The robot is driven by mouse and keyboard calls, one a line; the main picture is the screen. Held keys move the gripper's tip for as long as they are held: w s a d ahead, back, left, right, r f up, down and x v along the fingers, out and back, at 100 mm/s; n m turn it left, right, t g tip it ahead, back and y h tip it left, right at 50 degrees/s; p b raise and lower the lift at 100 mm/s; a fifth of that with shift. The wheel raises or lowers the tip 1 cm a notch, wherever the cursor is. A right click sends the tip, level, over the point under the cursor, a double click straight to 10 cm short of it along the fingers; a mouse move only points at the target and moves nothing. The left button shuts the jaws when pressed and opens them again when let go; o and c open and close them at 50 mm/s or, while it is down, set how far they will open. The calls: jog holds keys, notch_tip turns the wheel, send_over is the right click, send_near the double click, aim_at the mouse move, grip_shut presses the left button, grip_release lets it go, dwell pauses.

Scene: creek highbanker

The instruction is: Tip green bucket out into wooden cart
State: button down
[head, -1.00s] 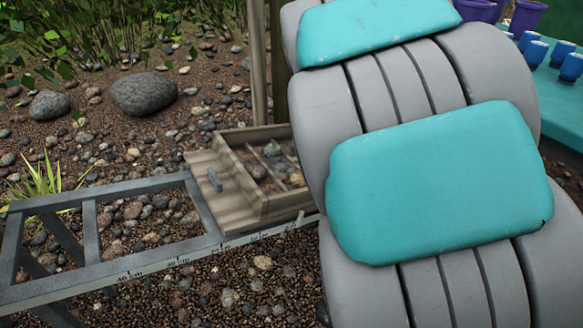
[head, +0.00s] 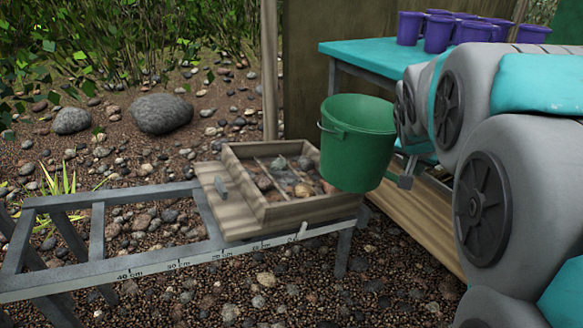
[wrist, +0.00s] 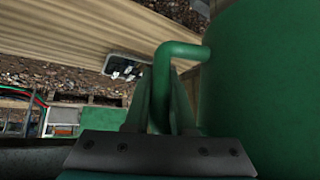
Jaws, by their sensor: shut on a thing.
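The green bucket (head: 357,145) hangs upright at the right end of the wooden cart (head: 306,211), its lower left side in front of the cart's right wall. My gripper (wrist: 168,105) is shut on the bucket's green handle (wrist: 161,70) in the wrist view, with the bucket wall (wrist: 255,70) close on the right. In the head view my gripper is mostly hidden behind the bucket and my arm. The cart is a shallow wooden box with stones and thin bars inside, on a grey metal frame. The bucket's contents cannot be seen.
The grey rail frame (head: 150,262) with a centimetre scale runs left from the cart. A wooden post stands behind the cart. A teal table (head: 370,50) with several purple buckets (head: 438,33) is at the back right. Pebbly ground (head: 270,290) lies in front.

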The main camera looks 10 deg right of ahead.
jog(key=shift+r, duration=0.1)
jog(key=s+d+r+p, duration=0.2)
jog(key=s+d+r, duration=0.1)
jog(key=r, duration=0.1)
jog(key=shift+s+d, duration=0.2)
jog(key=shift+s, duration=0.1)
